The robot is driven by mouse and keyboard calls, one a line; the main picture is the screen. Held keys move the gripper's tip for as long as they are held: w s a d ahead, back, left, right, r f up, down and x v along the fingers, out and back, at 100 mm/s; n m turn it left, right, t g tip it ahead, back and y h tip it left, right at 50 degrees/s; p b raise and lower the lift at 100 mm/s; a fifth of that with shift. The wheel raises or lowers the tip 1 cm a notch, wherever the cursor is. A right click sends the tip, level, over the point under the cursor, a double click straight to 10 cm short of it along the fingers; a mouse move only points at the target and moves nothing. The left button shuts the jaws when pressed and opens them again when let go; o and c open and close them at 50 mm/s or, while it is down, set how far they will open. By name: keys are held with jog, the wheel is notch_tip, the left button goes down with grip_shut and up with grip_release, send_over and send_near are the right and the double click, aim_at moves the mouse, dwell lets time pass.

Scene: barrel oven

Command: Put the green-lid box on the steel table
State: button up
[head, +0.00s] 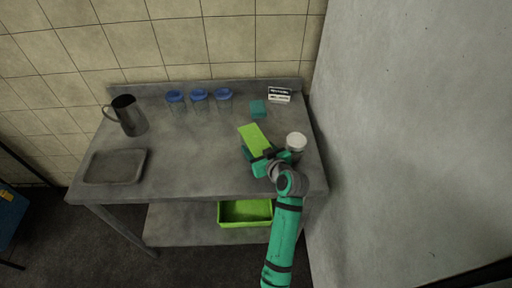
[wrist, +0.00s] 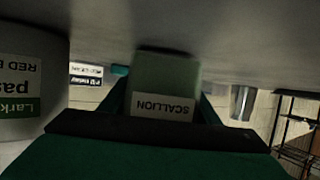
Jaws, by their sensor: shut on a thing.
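The green-lid box (head: 253,135) is at the right part of the steel table (head: 195,160), its lime lid facing up. In the wrist view the box (wrist: 165,80) shows a white SCALLION label, upside down in the picture. My gripper (head: 262,158) is shut on the box, with a finger on each side of it in the wrist view (wrist: 165,105). The box is over the tabletop; I cannot tell whether its base touches it. My gripper hides its near lower part.
A white-capped jar (head: 296,142) stands close right of my gripper. A teal block (head: 258,108) and a labelled sign (head: 279,95) are behind. Three blue-lidded containers (head: 199,98), a pitcher (head: 130,116) and a tray (head: 115,167) stand left. A green bin (head: 245,222) is below. The table's middle is clear.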

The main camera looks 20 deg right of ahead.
jog(key=shift+f, duration=0.15)
jog(key=o, duration=1.2)
jog(key=shift+s+r, duration=0.1)
jog(key=shift+r, duration=0.1)
jog(key=v, duration=1.2)
jog(key=shift+f, duration=0.1)
